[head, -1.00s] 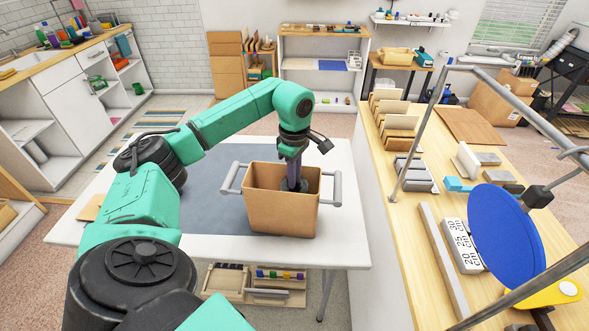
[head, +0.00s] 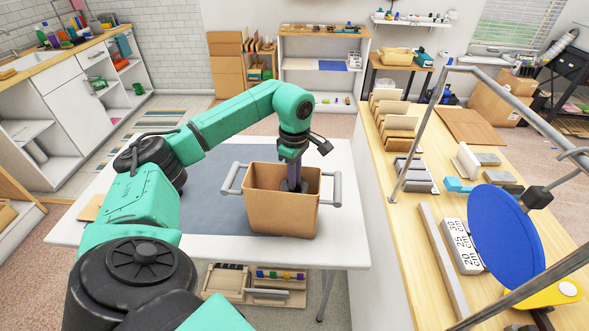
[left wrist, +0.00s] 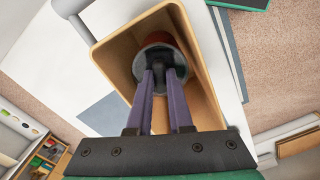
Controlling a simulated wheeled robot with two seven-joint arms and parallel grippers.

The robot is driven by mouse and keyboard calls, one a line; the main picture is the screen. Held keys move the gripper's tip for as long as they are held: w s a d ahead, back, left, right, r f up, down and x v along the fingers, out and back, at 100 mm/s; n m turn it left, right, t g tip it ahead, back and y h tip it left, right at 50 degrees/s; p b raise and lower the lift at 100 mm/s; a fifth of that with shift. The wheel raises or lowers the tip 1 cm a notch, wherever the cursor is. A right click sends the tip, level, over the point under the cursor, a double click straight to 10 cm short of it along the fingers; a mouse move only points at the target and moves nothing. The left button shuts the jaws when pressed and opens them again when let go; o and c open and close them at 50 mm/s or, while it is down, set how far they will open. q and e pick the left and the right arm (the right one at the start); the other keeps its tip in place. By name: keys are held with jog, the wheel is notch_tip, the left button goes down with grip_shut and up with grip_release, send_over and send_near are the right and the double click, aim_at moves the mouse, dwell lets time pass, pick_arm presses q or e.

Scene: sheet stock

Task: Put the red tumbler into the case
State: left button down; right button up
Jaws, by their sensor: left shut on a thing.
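The case (head: 281,212) is an open tan box with a grey handle on each side, standing on the white table. It also shows in the left wrist view (left wrist: 207,75). The red tumbler (left wrist: 154,40) is inside the case walls, with a red side and a dark grey top or inside facing the camera. My left gripper (head: 292,184) points down into the case and is shut on the tumbler. It also shows in the left wrist view (left wrist: 162,72), its purple fingers at the tumbler. Whether the tumbler touches the case floor is hidden. My right gripper is out of view.
The white table (head: 343,220) has a blue-grey mat (head: 213,205) beside the case. A wooden counter (head: 415,225) with a blue disc (head: 505,235), a grey metal frame and several small items stands to the right.

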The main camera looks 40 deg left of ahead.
pick_arm(q)
jog(key=shift+c, duration=1.3)
grip_release()
notch_tip(320, 180, up, 7)
jog(key=p, duration=0.6)
jog(key=shift+f, duration=0.1)
